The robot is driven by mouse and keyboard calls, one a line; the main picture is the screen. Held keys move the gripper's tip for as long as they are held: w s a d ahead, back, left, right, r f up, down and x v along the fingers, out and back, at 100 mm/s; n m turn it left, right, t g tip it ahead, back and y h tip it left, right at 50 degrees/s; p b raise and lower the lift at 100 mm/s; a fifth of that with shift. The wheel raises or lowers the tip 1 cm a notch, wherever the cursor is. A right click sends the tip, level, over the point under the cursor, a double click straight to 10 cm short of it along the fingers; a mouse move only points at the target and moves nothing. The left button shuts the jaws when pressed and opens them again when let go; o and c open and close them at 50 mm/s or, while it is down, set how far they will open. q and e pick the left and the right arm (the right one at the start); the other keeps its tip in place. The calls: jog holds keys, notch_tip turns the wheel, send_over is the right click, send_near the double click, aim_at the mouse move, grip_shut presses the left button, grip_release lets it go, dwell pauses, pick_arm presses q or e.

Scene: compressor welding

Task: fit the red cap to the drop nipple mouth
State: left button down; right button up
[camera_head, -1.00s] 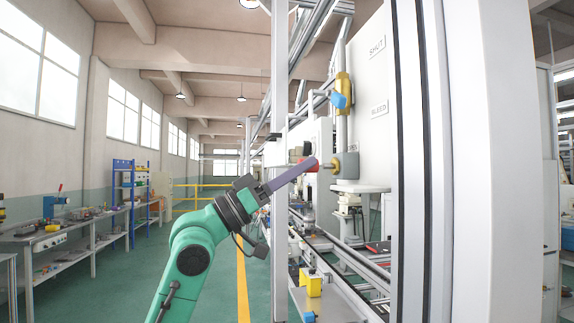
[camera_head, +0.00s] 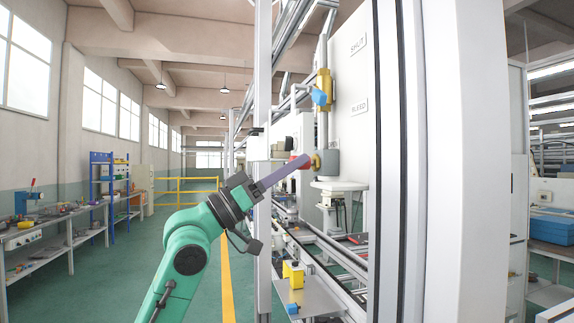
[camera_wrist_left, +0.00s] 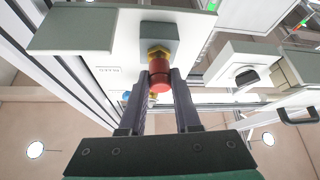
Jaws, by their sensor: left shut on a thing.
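The red cap (camera_wrist_left: 160,76) is between the two fingers of my left gripper (camera_wrist_left: 162,82) in the left wrist view, which are shut on it. A brass drop nipple (camera_wrist_left: 158,50) comes out of a grey block (camera_wrist_left: 165,32) directly beyond the cap. Cap and nipple are lined up and look in contact; how deep the cap sits cannot be told. In the head view my left gripper (camera_head: 304,158) reaches up from the left, with a bit of the red cap (camera_head: 296,161) showing beside the brass nipple (camera_head: 315,161). My right gripper is not in view.
A white panel (camera_head: 352,75) with lettering stands behind the nipple. A brass valve with a blue handle (camera_head: 319,96) is above it. A thin metal upright (camera_head: 263,120) stands close to my left arm. A yellow and blue part (camera_head: 293,275) rests on a shelf below.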

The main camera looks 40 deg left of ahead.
pick_arm(q)
jog(key=shift+w+d, duration=0.25)
jog(key=shift+w, duration=0.1)
dwell(0.4)
jog(key=c, duration=0.5)
grip_release()
jog(key=shift+c, duration=0.2)
jog(key=b+v, duration=1)
jog(key=v, duration=0.4)
jog(key=shift+s+a+f, duration=0.15)
jog(key=shift+s+f, duration=0.05)
jog(key=shift+w, duration=0.1)
